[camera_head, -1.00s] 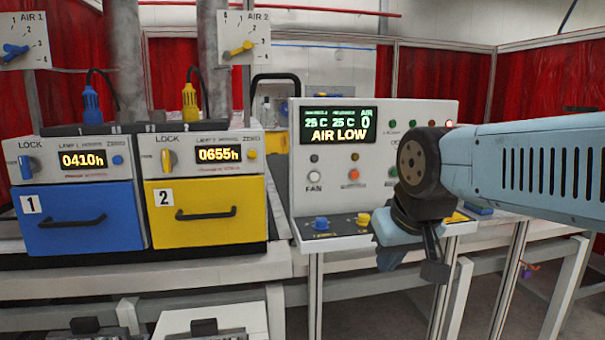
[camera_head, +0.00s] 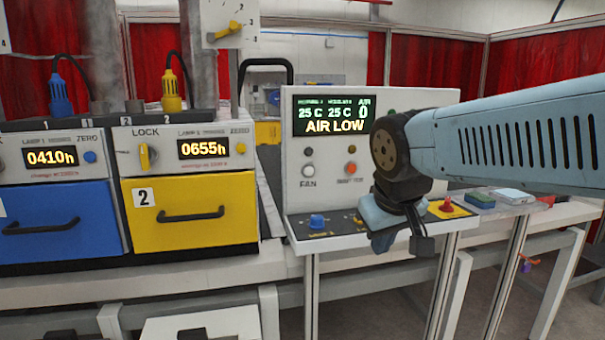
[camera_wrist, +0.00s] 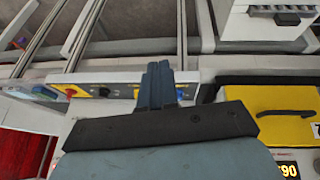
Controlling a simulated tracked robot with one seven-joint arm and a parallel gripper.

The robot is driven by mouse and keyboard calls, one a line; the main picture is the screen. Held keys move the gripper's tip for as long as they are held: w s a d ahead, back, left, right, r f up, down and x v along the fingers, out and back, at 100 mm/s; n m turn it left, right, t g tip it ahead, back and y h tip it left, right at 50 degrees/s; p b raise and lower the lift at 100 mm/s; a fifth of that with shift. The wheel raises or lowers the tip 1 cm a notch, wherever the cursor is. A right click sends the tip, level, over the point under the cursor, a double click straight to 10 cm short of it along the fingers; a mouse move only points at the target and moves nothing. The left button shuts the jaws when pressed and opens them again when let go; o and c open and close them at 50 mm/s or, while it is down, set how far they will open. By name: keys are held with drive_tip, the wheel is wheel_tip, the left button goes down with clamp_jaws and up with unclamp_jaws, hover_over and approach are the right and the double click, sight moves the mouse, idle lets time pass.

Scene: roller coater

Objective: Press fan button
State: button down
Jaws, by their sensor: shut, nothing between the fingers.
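The fan button is a round white button (camera_head: 307,170) above the label FAN, on the white control panel (camera_head: 420,110) under the display (camera_head: 334,116) that reads AIR LOW. My gripper (camera_head: 392,238) is in front of the panel's right part, to the right of and below the fan button, and not touching it. In the wrist view my gripper's fingers (camera_wrist: 158,82) are shut together with nothing between them, over the lower control ledge (camera_wrist: 110,85). The fan button cannot be made out in the wrist view.
Left of the panel stand a yellow drawer unit (camera_head: 185,215) and a blue drawer unit (camera_head: 60,222). A blue knob (camera_head: 317,221) and a red knob on yellow (camera_head: 447,205) stick up from the ledge. An orange button (camera_head: 351,167) is right of the fan button.

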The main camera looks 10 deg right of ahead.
sight(310, 175)
drive_tip(key=w+d+n+h, duration=0.2)
drive_tip(key=w+n+h, duration=0.15)
drive_tip(key=w, duration=0.35)
drive_tip(key=w+d+n+h, duration=0.3)
drive_tip(key=w+h, duration=0.1)
drive_tip(key=w, duration=0.2)
drive_tip(key=w+a+n+t+h, duration=0.1)
drive_tip(key=w+a+n+t, duration=0.2)
drive_tip(key=w, duration=0.5)
drive_tip(key=w+a+n+t, duration=0.3)
drive_tip(key=w+a+n, duration=0.1)
drive_tip(key=w, duration=0.4)
drive_tip(key=shift+w+a+r+n+h, duration=0.25)
drive_tip(key=shift+w+n+h, duration=0.1)
drive_tip(key=shift+n, duration=0.2)
drive_tip(key=shift+w, duration=0.1)
drive_tip(key=shift+w+f, duration=0.1)
drive_tip(key=shift+w, duration=4.2)
drive_tip(key=shift+w, duration=0.4)
